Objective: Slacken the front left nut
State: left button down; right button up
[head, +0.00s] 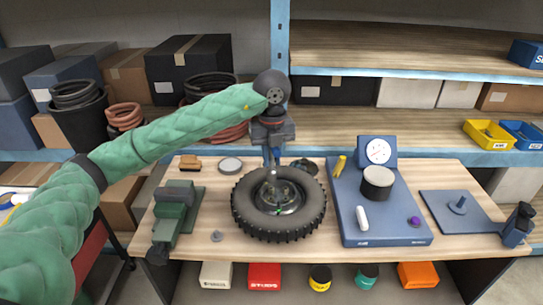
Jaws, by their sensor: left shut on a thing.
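A black knobbly tyre (245,212) lies flat on the wooden workbench, around a grey metal hub (287,209). Small greenish parts show on the hub, but the separate nuts, including the front left one, are too small to tell apart clearly. My left gripper (271,164) points down over the back part of the hub. It is shut on a slim pale thing (271,175) whose lower end reaches towards the hub. I cannot tell whether that end touches a nut. My right gripper is not in view.
A blue board (395,222) with a gauge, a dark pot (377,187) and a white handle stands right of the tyre. A green vise-like tool (174,215) stands left. A blue plate (444,215) lies far right. Bench space at front left is mostly clear.

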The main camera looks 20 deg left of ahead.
aim_at(271, 171)
pick_arm(q)
jog(key=shift+w+a+f, duration=0.2)
jog(key=shift+a+f, duration=0.1)
jog(key=shift+f, duration=0.35)
jog(key=shift+s+d+f+b, duration=0.15)
jog(key=shift+f+b, duration=0.1)
jog(key=shift+f, duration=0.15)
jog(key=shift+s+d+f+b, duration=0.1)
jog(key=shift+f+b, duration=0.1)
jog(key=shift+f, duration=0.2)
jog(key=shift+w+a+f+b, duration=0.1)
jog(key=shift+f+b, duration=0.25)
jog(key=shift+f, duration=1.15)
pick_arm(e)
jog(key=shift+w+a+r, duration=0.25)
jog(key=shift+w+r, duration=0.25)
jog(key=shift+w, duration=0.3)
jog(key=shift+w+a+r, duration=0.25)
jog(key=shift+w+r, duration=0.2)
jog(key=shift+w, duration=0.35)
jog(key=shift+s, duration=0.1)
pick_arm(q)
jog(key=shift+f, duration=0.1)
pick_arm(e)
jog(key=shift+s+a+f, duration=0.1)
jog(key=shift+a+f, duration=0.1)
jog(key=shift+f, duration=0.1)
